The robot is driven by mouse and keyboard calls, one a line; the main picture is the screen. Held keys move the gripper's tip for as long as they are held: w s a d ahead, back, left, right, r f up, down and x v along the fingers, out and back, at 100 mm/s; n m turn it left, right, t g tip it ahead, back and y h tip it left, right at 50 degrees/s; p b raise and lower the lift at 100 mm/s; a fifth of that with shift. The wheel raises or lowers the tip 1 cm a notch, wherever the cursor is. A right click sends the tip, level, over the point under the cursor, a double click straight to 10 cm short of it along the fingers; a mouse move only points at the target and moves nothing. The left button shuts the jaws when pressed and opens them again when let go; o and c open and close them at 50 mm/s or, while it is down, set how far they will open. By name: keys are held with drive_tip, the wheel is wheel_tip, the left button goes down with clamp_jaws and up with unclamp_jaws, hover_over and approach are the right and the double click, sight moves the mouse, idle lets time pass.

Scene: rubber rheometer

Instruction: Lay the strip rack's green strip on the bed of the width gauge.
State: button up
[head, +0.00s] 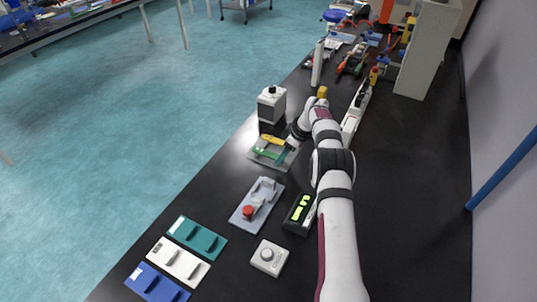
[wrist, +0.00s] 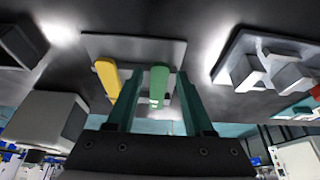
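The strip rack (head: 291,163) is a grey plate on the black bench, also at the top of the wrist view (wrist: 135,46). It carries a yellow strip (head: 272,140) and a green strip (head: 264,153). In the wrist view the yellow strip (wrist: 107,78) lies left of my fingers, and the green strip (wrist: 159,84) shows between them. My gripper (wrist: 158,78) is open, with a visible gap on each side of the green strip. In the head view my gripper (head: 283,156) is at the rack. The width gauge (head: 246,196), grey with a red knob, stands nearer the camera; its bed looks empty.
A white box-shaped device (head: 271,104) stands behind the rack. A device with a lit green display (head: 300,207) and a white dial box (head: 269,257) are beside the gauge. Teal (head: 196,238), white (head: 178,262) and blue (head: 156,284) trays lie at the front left.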

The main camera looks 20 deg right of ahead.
clamp_jaws()
wheel_tip(320, 180, up, 4)
drive_tip(key=shift+f, duration=0.1)
drive_tip(key=s+d+r, duration=0.7)
drive_tip(key=d, duration=0.1)
drive_tip(key=s+a+f, duration=0.1)
drive_tip(key=s+a, duration=0.2)
drive_tip(key=a, duration=0.3)
drive_tip(key=s+a+f, duration=0.2)
drive_tip(key=s+a, duration=0.2)
drive_tip(key=a, duration=0.3)
drive_tip(key=shift+a, duration=0.3)
